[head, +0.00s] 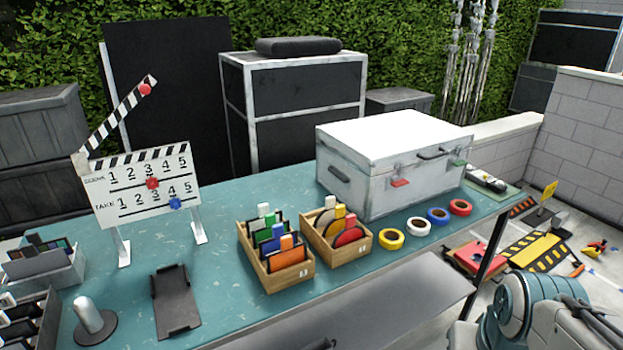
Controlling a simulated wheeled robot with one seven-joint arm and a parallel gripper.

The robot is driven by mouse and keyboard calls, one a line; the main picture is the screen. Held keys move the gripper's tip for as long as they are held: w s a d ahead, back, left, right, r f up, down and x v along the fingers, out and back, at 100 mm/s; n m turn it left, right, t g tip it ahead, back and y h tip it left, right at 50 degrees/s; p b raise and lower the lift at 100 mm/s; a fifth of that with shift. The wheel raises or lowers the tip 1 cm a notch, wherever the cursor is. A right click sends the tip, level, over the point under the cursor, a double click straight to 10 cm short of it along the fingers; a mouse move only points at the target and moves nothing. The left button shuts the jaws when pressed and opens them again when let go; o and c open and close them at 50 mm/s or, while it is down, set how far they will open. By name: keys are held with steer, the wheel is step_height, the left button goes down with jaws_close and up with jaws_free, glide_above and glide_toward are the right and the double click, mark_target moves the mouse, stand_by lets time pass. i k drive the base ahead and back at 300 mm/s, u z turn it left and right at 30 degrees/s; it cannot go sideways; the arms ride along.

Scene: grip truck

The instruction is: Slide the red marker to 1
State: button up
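A white clapperboard (147,190) stands on two legs at the left of the teal table, its striped top stick (122,120) raised. It has a SCENE row and a TAKE row, each numbered 1 to 5. The red marker (152,183) sits on the SCENE row's line, below the 3. A round red knob (145,90) is near the tip of the raised stick. Part of my arm shows at the lower right; my gripper is not in view.
On the teal table (215,205) are a black phone-like holder (175,302), a grey knob on a round base (92,318), two wooden boxes of cards (290,280) (357,248), tape rolls (418,227) and a white case (350,175). The tabletop just right of the clapperboard is clear.

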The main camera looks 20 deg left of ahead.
mark_target(152, 183)
steer(key=u, duration=1.8)
